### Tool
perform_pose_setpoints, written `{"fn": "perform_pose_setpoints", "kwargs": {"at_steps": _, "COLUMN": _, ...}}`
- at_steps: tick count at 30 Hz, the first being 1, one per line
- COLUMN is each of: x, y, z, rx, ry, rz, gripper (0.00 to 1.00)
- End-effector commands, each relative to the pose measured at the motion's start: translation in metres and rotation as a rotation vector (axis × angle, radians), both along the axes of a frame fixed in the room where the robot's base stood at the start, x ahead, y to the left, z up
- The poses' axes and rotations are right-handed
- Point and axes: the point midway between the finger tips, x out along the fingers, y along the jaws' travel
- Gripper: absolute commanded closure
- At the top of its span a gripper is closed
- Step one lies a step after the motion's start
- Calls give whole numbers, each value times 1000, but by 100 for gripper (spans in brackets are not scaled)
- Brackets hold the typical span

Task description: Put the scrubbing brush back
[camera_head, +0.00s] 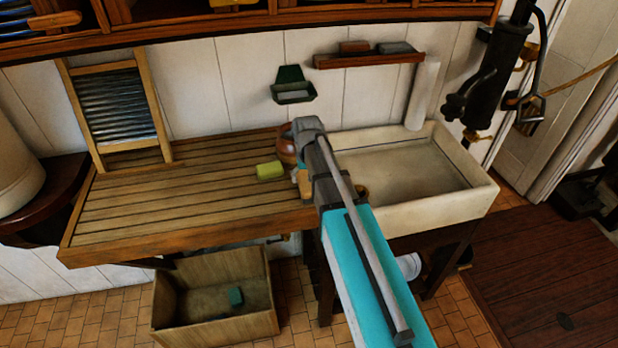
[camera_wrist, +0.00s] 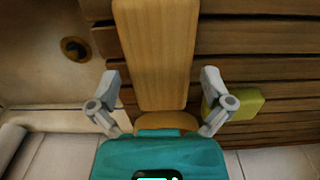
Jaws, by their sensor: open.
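A long, flat wooden piece (camera_wrist: 155,55), which looks like the back of the scrubbing brush, lies along the middle of the wrist view. A rounded wooden part (camera_wrist: 166,122) shows at its near end. My gripper (camera_wrist: 160,78) is open, with one finger on each side of this wooden piece and gaps between. In the head view, a small tan part (camera_head: 303,184) shows beside my arm at the right end of the slatted draining board (camera_head: 150,205). My arm hides most of that spot, and no bristles are visible.
A yellow-green block (camera_head: 268,170) lies left of my gripper, with a brown round pot (camera_head: 286,150) close by. The white sink (camera_head: 470,200) is at right. A wall shelf (camera_head: 340,62) holds blocks. A green soap holder (camera_head: 292,93) hangs nearby. An open crate (camera_head: 215,333) stands below.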

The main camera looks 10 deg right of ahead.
Motion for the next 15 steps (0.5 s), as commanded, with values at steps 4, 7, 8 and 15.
{"fn": "perform_pose_setpoints", "kwargs": {"at_steps": 4, "x": 0, "y": 0, "z": 17, "rx": 0, "ry": 0, "rz": 0, "gripper": 0}}
{"fn": "perform_pose_setpoints", "kwargs": {"at_steps": 7, "x": 0, "y": 0, "z": 26, "rx": 0, "ry": 0, "rz": 0, "gripper": 0}}
{"fn": "perform_pose_setpoints", "kwargs": {"at_steps": 8, "x": 0, "y": 0, "z": 28, "rx": 0, "ry": 0, "rz": 0, "gripper": 0}}
{"fn": "perform_pose_setpoints", "kwargs": {"at_steps": 15, "x": 0, "y": 0, "z": 48, "rx": 0, "ry": 0, "rz": 0, "gripper": 0}}
